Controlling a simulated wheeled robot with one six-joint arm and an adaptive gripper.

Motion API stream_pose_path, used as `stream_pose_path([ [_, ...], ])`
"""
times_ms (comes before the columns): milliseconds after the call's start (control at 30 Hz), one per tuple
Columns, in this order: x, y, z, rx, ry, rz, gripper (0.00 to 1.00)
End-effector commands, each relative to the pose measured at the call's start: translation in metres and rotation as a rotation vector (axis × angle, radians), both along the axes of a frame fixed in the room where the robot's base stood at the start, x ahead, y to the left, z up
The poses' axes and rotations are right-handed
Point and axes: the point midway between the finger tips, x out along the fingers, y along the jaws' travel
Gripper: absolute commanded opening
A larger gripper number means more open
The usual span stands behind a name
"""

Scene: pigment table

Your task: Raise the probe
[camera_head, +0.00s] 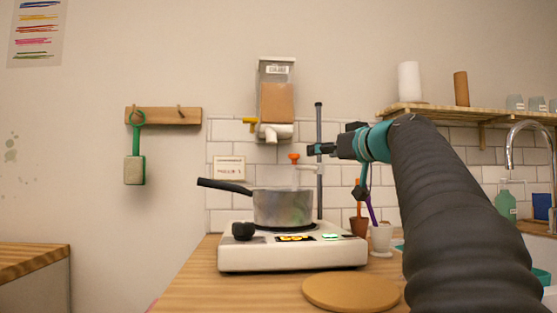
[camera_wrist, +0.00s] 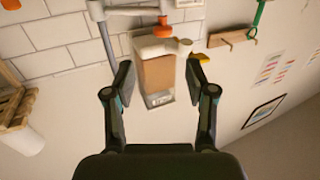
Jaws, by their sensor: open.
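The probe (camera_head: 294,158) has an orange cap and stands over the grey pot (camera_head: 282,207), beside a dark upright rod (camera_head: 319,190). A pale clamp arm (camera_head: 307,167) reaches from the rod toward it. Its lower part is hidden by the pot. My gripper (camera_head: 312,150) is just right of the cap, at about its height. In the wrist view, my gripper (camera_wrist: 160,70) is open, with nothing between its fingers. The orange cap (camera_wrist: 163,28) shows there at the top, between the two fingers in the picture and apart from both.
The pot stands on a white hotplate (camera_head: 290,256) on the wooden table. A dispenser (camera_head: 276,85) with a white spout hangs on the wall above. A small cup (camera_head: 381,237) stands right of the hotplate. A round wooden board (camera_head: 350,291) lies in front.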

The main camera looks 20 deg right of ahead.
Motion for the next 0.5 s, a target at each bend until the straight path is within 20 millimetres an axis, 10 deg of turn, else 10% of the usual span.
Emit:
stream_pose_path([
  [500,0.093,0.014,0.001,0.003,0.004,0.007,0.56],
])
